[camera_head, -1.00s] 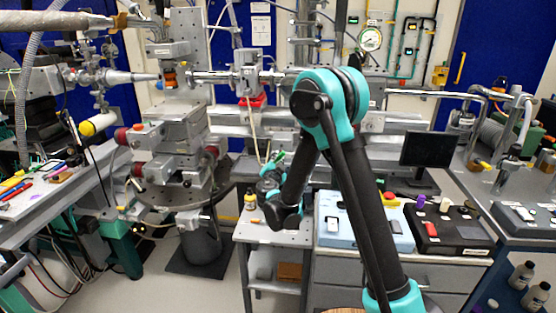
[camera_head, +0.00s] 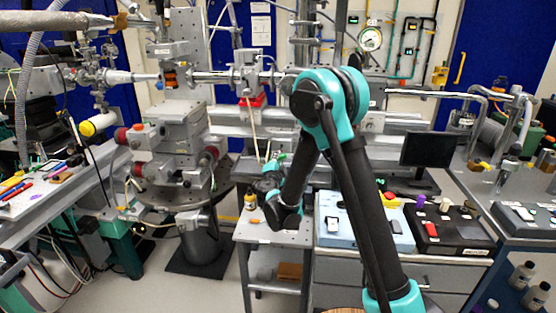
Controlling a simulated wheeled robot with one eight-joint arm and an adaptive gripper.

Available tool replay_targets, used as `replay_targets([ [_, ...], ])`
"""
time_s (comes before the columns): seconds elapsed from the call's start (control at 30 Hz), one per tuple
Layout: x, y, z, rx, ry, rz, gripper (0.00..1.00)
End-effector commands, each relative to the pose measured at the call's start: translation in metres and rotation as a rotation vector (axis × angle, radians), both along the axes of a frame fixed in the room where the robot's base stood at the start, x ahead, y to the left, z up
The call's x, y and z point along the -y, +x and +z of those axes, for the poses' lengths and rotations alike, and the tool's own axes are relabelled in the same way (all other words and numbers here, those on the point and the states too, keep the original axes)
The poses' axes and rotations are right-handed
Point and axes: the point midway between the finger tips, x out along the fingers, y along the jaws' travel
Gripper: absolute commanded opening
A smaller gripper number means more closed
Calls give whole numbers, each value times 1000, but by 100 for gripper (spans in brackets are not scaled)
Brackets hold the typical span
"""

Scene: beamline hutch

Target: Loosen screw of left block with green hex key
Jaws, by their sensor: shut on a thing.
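My arm reaches over the small grey table, and my gripper (camera_head: 275,166) is at its far end, low beside the table's back edge. The gripper is small in the picture and partly hidden by my own wrist. A thin green piece, which looks like the green hex key (camera_head: 281,156), shows at the gripper, and the jaws are shut on it. Its tip and what it touches cannot be made out. The left block and its screw cannot be told apart in this view; my arm covers part of the area behind the gripper.
A metal stage column (camera_head: 180,160) stands to the left.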

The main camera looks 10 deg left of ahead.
Motion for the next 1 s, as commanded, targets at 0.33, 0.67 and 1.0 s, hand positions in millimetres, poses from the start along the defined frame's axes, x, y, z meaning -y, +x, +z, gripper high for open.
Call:
replay_targets([
  [0.33,0,1,0,0,-2,0,0],
  [0.67,0,5,0,0,-2,0,0],
  [1.0,0,9,0,0,-2,0,0],
])
